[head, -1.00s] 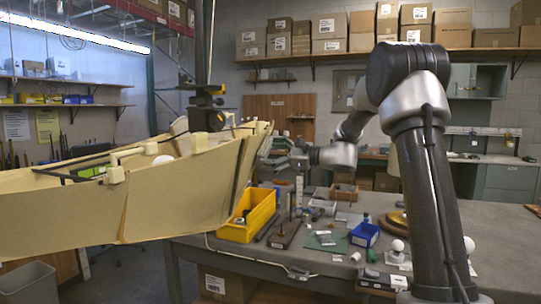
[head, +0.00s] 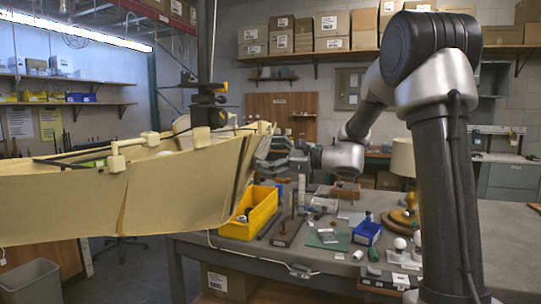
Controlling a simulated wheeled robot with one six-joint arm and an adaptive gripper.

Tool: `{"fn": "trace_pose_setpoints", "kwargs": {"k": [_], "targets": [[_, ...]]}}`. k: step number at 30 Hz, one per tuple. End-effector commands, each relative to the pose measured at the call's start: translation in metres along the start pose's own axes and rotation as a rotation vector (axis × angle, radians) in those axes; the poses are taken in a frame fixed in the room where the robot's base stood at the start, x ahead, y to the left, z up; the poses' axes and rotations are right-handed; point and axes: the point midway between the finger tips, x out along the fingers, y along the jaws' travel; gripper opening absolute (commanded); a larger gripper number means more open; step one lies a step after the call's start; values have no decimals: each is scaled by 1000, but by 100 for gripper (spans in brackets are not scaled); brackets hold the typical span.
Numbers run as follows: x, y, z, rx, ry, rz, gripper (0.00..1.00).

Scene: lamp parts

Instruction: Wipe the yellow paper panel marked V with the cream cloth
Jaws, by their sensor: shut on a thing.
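A large, pale yellow paper-covered frame (head: 70,208) fills the left of the head view. Its panels slant up to a narrower right end (head: 228,165). I cannot read a V on any panel. My gripper (head: 272,165) is small and far off, just right of that end and partly hidden by it. It is shut on the cream cloth, of which hardly anything can be made out. I cannot tell whether the cloth touches the panel. My arm comes from the right and bends down to the gripper.
A grey workbench (head: 490,225) stands below, with a yellow bin (head: 240,228), a blue bin (head: 366,233), a green mat (head: 325,241) and small parts. A cream-shaded lamp (head: 403,157) stands behind my arm. A grey waste bin (head: 32,283) is at lower left.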

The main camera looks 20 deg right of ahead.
Motion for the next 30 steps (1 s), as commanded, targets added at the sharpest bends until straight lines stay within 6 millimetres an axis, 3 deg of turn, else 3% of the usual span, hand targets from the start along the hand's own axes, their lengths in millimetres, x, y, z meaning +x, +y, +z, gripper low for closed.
{"fn": "trace_pose_setpoints", "kwargs": {"k": [15,25,30], "targets": [[-9,31,21,0,-5,2,69],[-10,32,21,0,-4,2,69],[-22,32,15,1,-2,1,69]]}}
